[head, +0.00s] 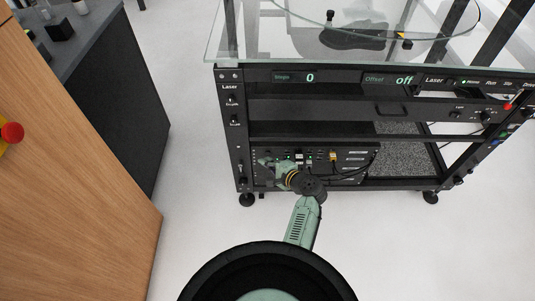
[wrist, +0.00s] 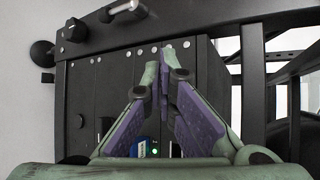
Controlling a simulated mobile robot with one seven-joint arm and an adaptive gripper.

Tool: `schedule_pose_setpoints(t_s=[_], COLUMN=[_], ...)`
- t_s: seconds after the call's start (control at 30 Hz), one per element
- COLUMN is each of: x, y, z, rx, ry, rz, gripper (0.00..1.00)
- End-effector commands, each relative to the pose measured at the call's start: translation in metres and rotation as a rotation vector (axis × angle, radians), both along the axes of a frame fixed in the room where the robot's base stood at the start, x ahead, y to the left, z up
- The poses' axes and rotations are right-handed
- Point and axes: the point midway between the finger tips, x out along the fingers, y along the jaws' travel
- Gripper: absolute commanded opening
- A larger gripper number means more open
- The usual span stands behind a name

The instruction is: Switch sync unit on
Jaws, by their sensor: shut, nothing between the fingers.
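The rack's lower unit (head: 357,157) sits on the left of the bottom shelf, with small lights, connectors and cables on its face. I cannot tell which part of it is the sync unit or read its switch state. My gripper (head: 266,170) is in front of this unit's left part and hides some of it. In the wrist view, my gripper (wrist: 163,72) has its fingertips together, with nothing between them, in front of black panels (wrist: 118,75). A lit green light (wrist: 154,151) and a blue connector (wrist: 138,148) show low between the fingers. Contact with the panels cannot be told.
Displays read "0" and "off" (head: 404,80). A rack post (head: 240,135) is close on the left. A wooden panel (head: 75,180) and dark counter (head: 110,90) stand further left. The floor between is clear.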

Motion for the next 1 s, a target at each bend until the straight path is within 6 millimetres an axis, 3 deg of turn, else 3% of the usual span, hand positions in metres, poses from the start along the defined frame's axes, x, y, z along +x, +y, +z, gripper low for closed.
schedule_pose_setpoints(t_s=[1.0], x=[0.009], y=[0.0], z=[-0.0001], rx=[0.0], ry=[0.0], rz=[0.0], gripper=[0.0])
